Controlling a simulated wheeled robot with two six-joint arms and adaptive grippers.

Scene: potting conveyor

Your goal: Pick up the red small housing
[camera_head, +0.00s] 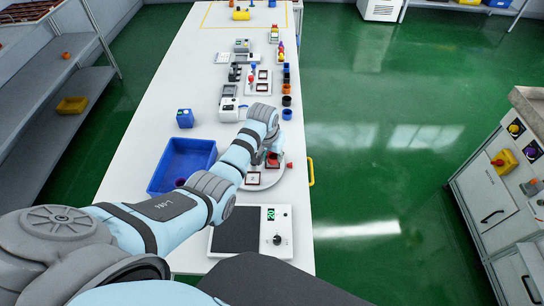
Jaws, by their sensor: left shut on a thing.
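My left arm reaches from the lower left across the table. Its gripper (271,155) is low over the white round plate (280,178), shut on the red small housing (273,162). My own wrist and fingers hide part of the housing, and I cannot tell whether it is clear of the plate. A framed square piece (252,178) lies on the plate just below the gripper. My right gripper is not in view.
A blue bin (158,178) stands left of my forearm. A scale with a dark pad (237,229) lies in front. Small pots (286,88) and devices (229,108) line the table behind. The table's left side is mostly clear.

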